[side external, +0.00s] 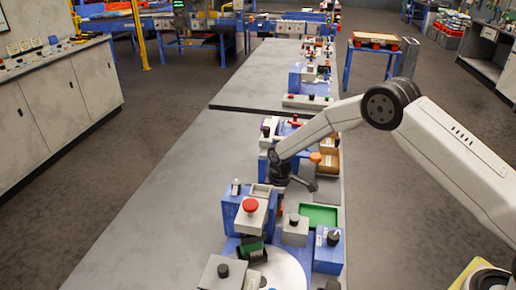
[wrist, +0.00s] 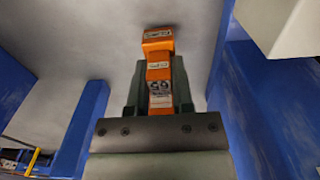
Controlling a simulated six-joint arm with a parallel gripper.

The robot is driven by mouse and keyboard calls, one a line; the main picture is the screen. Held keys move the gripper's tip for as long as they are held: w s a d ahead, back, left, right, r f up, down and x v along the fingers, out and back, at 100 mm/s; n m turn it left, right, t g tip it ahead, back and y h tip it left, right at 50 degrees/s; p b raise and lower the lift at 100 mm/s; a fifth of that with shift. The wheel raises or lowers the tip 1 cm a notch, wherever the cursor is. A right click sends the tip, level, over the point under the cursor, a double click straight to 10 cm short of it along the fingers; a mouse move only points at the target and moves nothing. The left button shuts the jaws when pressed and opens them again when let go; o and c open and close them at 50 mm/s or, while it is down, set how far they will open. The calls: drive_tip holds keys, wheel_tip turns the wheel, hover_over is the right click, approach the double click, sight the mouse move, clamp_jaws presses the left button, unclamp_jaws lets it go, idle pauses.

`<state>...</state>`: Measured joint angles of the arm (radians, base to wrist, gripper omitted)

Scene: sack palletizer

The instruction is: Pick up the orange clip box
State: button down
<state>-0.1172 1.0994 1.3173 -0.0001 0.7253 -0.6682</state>
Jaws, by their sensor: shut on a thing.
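The orange clip box (wrist: 158,72) shows in the wrist view as a narrow orange stack with pale labels. It lies between the dark fingers of my gripper (wrist: 160,62), which are shut on it, and its far end sticks out beyond the fingertips. Its near end is hidden behind the gripper's dark front plate. In the side external view my gripper (side external: 304,182) is low over the workbench, among blue fixtures. I cannot make out the clip box there.
Blue uprights stand on both sides in the wrist view (wrist: 82,130). In the side external view a red-button box (side external: 254,212) and a green tray (side external: 319,215) stand close to the gripper. The grey bench top (side external: 160,190) is clear on the left.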

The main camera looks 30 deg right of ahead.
drive_tip(key=shift+r, duration=0.5)
drive_tip(key=s+r, duration=0.3)
drive_tip(key=s, duration=0.1)
drive_tip(key=s+r, duration=0.3)
drive_tip(key=r, duration=0.1)
drive_tip(key=s+d+r, duration=0.1)
drive_tip(key=s+r, duration=0.2)
drive_tip(key=s, duration=0.1)
drive_tip(key=shift+s+d+r, duration=0.1)
drive_tip(key=shift+s+r, duration=0.1)
drive_tip(key=shift+s, duration=0.15)
drive_tip(key=shift+s+d+r, duration=0.1)
drive_tip(key=shift+s+r, duration=0.15)
drive_tip(key=shift+s, duration=0.3)
drive_tip(key=shift+s+r, duration=0.2)
drive_tip(key=shift+s, duration=0.35)
drive_tip(key=shift+w+r, duration=0.1)
